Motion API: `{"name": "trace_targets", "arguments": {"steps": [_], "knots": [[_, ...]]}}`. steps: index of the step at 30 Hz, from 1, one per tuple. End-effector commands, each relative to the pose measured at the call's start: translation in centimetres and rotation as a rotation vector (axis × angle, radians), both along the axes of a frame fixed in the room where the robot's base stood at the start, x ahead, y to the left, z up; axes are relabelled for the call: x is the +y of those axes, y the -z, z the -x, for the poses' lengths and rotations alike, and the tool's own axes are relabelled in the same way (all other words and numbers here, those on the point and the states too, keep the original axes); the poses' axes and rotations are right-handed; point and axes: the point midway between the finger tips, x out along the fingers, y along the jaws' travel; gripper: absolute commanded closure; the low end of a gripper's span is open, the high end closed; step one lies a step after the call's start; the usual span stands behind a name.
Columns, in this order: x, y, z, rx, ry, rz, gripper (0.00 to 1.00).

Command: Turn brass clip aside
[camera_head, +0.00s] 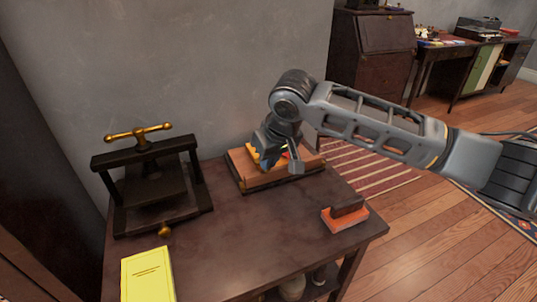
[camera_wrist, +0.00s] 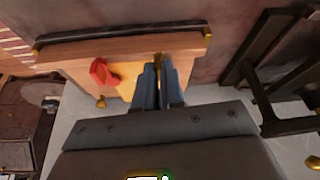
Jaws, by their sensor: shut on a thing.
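My gripper (camera_wrist: 159,68) is shut, its two blue-grey fingers close together over a wooden board (camera_wrist: 75,54) on the table. A small bit of the brass clip (camera_wrist: 158,60) shows between the fingertips; the rest is hidden by them. Beside the fingers lie a yellow piece (camera_wrist: 127,78) and a red piece (camera_wrist: 103,72) on the board. In the head view, my gripper (camera_head: 264,164) reaches down onto the wooden board (camera_head: 262,180), and the clip is hidden behind it.
A dark press with a brass handle (camera_head: 138,132) stands left on the dark table (camera_head: 240,225). A yellow book (camera_head: 147,275) lies at the front left. An orange block with a dark top (camera_head: 345,217) sits near the right edge. The table's middle is clear.

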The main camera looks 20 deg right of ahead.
Motion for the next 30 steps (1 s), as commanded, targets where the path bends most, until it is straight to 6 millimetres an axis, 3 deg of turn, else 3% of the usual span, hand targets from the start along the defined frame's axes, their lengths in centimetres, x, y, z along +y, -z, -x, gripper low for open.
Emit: {"name": "trace_targets", "arguments": {"steps": [30], "knots": [[-0.63,0.1,-0.51,0.002,-0.945,-0.005,1.0]]}}
